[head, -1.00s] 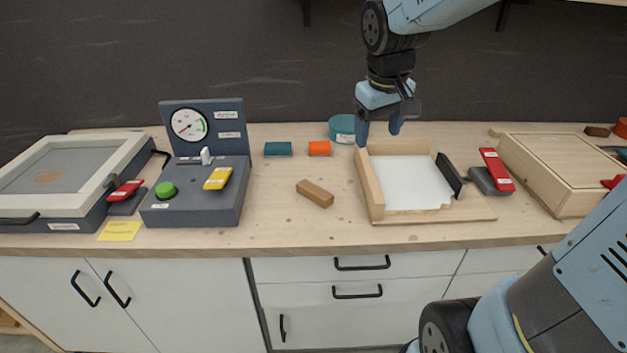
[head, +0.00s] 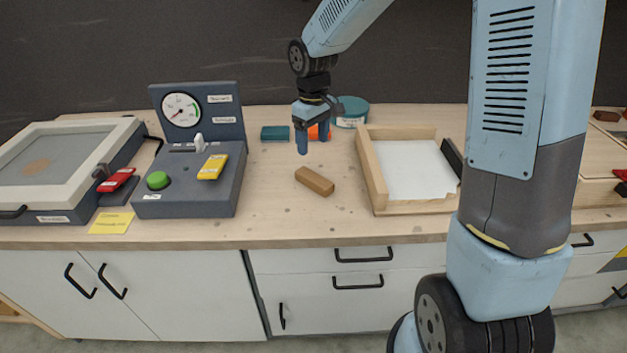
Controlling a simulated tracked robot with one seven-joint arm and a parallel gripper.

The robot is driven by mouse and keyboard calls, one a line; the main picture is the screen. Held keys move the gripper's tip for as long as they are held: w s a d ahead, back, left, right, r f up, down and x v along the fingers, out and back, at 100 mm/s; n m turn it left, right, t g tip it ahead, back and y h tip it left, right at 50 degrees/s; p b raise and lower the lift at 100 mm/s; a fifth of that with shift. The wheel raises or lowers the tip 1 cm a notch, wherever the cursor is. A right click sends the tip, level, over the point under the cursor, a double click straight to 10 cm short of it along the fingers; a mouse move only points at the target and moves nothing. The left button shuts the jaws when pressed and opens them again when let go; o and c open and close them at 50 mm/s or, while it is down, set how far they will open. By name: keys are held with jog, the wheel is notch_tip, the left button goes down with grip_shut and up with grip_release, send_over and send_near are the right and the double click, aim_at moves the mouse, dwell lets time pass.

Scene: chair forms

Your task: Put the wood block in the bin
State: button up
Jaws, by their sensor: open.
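The wood block (head: 315,181) is a brown rectangular bar lying flat on the bench, set at a slant, left of the tray. My gripper (head: 313,142) hangs fingers down above and behind the block, open and empty, clear of it. It partly covers a small orange block (head: 318,132). No container carries a readable bin label. A round teal tub (head: 352,112) stands behind and to the right of the gripper. A wooden-walled tray with a white floor (head: 376,190) lies to the right of the block; my arm hides its right part.
A grey gauge panel (head: 192,180) with a green button and yellow switch stands to the left. Further left are a red-handled switch (head: 117,180) and a framed box (head: 62,172). A teal block (head: 275,133) lies behind. Bare bench surrounds the wood block.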

send_over(314, 177)
jog(key=f, duration=0.8)
jog(key=shift+s+f, duration=0.15)
jog(key=shift+s, duration=0.15)
jog(key=shift+w+f, duration=0.15)
jog(key=shift+f, duration=1.15)
jog(key=shift+w+f, duration=0.15)
jog(key=shift+f, duration=1.1)
jog(key=c, duration=1.2)
